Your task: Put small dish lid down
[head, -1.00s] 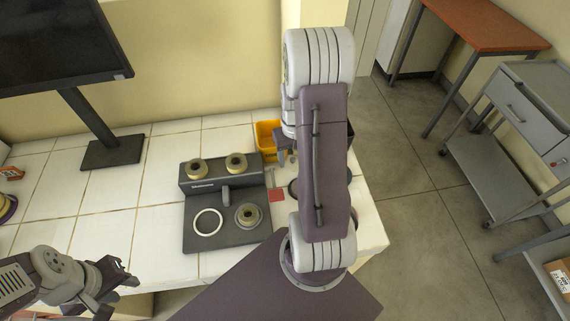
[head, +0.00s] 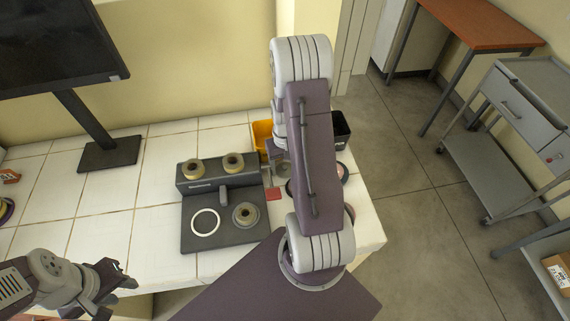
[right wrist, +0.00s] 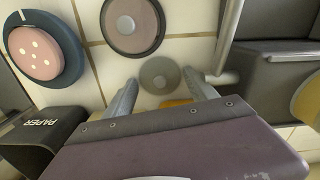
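The small dish lid shows in the right wrist view as a translucent round disc (right wrist: 159,75) between my fingertips. My right gripper (right wrist: 160,77) has its fingers apart at the disc's two sides, seemingly touching its edges. The tiled counter lies just behind it; I cannot tell whether the lid touches the counter. In the head view my right gripper (head: 277,155) is low over the counter, right of the dark grey device (head: 220,235), partly hidden by my arm. My left gripper (head: 112,280) is at the lower left, empty, with fingers apart.
In the right wrist view, a round dark-rimmed dish (right wrist: 132,25) and a blue-rimmed pink one (right wrist: 42,50) are close by.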

